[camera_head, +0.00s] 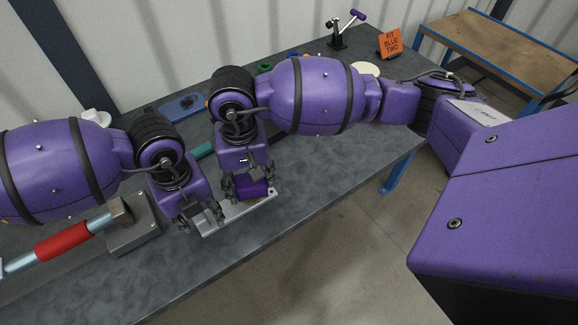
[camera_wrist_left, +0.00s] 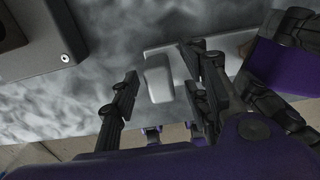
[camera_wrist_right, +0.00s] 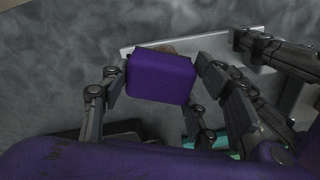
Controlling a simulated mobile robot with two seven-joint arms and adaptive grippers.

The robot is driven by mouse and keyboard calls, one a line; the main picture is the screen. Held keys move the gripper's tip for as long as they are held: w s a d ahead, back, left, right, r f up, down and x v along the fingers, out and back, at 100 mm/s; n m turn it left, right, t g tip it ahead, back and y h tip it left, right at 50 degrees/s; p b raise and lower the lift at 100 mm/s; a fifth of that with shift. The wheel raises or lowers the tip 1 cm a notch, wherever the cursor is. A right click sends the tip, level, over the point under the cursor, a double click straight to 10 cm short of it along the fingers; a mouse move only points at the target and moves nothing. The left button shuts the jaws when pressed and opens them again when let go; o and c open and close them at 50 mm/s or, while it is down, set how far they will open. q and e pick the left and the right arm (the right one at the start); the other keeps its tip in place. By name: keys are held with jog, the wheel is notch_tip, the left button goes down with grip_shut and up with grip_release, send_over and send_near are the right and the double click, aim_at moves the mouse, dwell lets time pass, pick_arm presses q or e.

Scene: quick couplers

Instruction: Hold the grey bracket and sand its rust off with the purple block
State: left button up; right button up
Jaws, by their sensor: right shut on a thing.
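The grey bracket (camera_head: 236,214) lies near the table's front edge, and its upturned end shows in the left wrist view (camera_wrist_left: 159,78). My left gripper (camera_head: 203,220) is at the bracket's left end. Its fingers are apart, with the upturned end between them, closer to one finger. My right gripper (camera_head: 250,190) is shut on the purple block (camera_wrist_right: 160,76) and holds it over the bracket's right part. A small brown rust patch (camera_wrist_right: 167,49) shows beside the block in the right wrist view. The block hides the rest of that spot; I cannot tell whether it touches.
A blue tool (camera_head: 183,104) and a green piece (camera_head: 204,150) lie behind. An orange sign (camera_head: 390,43) stands far back. The table's front right is clear.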

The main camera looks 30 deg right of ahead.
pick_arm(q)
jog(key=shift+r, duration=0.1)
pick_arm(e)
jog(key=shift+w+r, duration=0.1)
pick_arm(q)
jog(key=shift+r, duration=0.85)
jog(key=shift+f, duration=0.15)
jog(key=shift+f, duration=0.8)
grip_shut()
dwell(0.8)
